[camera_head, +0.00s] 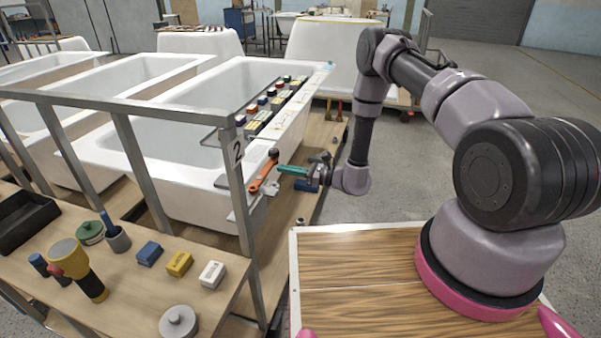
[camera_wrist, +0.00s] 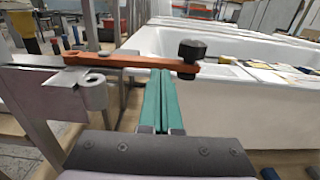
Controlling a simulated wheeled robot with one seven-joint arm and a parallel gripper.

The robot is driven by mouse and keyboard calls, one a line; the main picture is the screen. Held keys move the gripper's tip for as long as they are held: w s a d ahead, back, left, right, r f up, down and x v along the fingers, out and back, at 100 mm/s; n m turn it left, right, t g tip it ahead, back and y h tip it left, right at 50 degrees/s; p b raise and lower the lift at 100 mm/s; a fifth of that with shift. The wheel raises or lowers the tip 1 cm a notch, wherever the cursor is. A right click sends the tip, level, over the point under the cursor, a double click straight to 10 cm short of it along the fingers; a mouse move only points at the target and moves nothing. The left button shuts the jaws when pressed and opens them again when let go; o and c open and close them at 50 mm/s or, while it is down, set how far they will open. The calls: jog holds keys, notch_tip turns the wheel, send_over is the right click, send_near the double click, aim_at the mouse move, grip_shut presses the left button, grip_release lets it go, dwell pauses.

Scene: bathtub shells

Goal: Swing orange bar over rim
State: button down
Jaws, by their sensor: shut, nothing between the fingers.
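The orange bar (camera_wrist: 130,62) lies nearly level across the wrist view, with a black knob (camera_wrist: 192,48) on its right end. Its left end sits over a pale bracket with a round barrel (camera_wrist: 95,92). In the head view the orange bar (camera_head: 262,177) slants beside the near corner of the white bathtub (camera_head: 180,180), knob end up and right, close to the tub's rim. My gripper (camera_head: 280,168) has teal fingers, shut and empty. In the wrist view their tips (camera_wrist: 160,71) meet the bar's lower edge, left of the knob; contact cannot be told.
A grey metal frame with a "2" plate (camera_head: 238,150) stands just left of the bar. Small coloured blocks (camera_head: 270,103) line the tub's right rim. A wooden bench (camera_head: 130,290) at lower left holds a yellow tool (camera_head: 75,262), blocks and pots. Open floor lies right of the tub.

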jog(key=shift+x, duration=0.8)
